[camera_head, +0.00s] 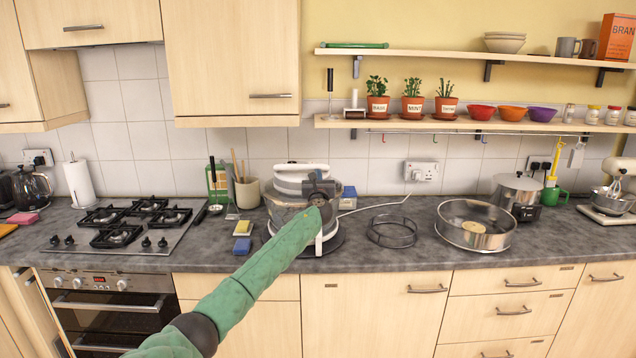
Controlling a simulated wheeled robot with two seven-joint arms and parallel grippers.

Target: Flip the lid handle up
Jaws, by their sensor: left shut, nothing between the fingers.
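A white and grey lidded appliance (290,183) stands on the counter left of the picture's middle. A white curved handle bar (300,167) lies across its top, low and close to level. My left gripper (319,176) is in front of the appliance's upper right part, below the handle bar; it is shut and empty. I cannot tell whether it touches the appliance. My green left arm hides much of the appliance's front. My right gripper is not in view.
A wire ring stand (392,230) and a wide steel pan (476,224) stand to the right on the counter. Sponges (242,246) lie left of the appliance, near a gas hob (122,229). A shelf (460,124) with potted herbs hangs above.

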